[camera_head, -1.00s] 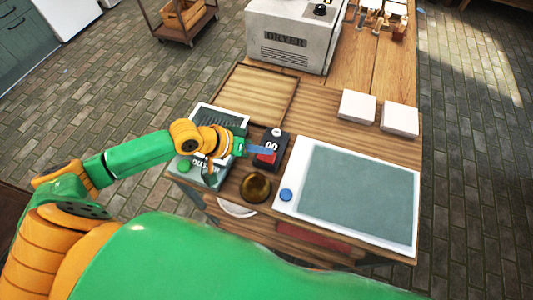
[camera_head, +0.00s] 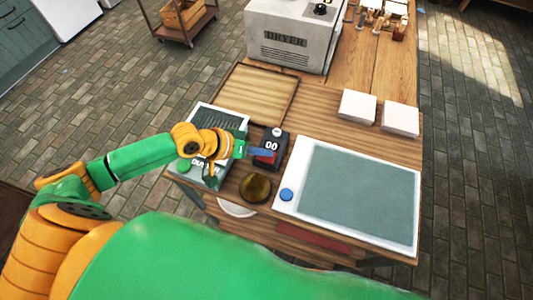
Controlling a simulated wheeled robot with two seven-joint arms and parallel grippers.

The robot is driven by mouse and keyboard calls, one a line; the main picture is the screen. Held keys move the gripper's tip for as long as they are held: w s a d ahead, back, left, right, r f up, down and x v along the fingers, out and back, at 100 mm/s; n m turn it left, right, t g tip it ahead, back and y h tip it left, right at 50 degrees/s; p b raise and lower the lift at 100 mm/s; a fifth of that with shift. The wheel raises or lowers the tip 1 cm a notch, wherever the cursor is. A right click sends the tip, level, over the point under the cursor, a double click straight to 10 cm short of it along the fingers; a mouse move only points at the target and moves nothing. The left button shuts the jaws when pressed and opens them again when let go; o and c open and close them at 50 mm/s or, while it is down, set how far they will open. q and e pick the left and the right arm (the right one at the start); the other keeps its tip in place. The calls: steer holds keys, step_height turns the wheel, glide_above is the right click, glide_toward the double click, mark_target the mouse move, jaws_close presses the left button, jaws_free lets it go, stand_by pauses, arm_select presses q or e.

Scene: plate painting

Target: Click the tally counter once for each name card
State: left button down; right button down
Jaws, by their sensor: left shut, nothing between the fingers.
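The tally counter (camera_head: 273,138) is a small black box with a white "00" display and a red part low on its face. It sits on the wooden table beside the dark-topped box. My left gripper (camera_head: 266,153) is shut and empty, its blue fingertips over the red part, just below the display. I cannot tell whether they touch it. I cannot make out any name cards for certain. My right gripper is not in view.
A white-framed grey pad (camera_head: 410,246) with a blue knob (camera_head: 286,194) lies right of the counter. A brown round bowl (camera_head: 256,187) is in front. A wooden tray (camera_head: 262,92), two white stacks (camera_head: 357,106) (camera_head: 400,118) and a dryer (camera_head: 290,38) stand behind.

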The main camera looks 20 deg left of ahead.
mark_target(263, 158)
arm_select(q)
steer(key=shift+f, duration=0.3)
steer(key=shift+r, duration=0.1)
stand_by(0.3)
steer(key=shift+r+p, duration=0.8)
steer(key=shift+p, duration=0.15)
step_height(263, 158, up, 5)
steer(key=p, duration=0.5)
steer(key=shift+r+p, duration=0.15)
steer(key=shift+p, duration=0.25)
stand_by(1.7)
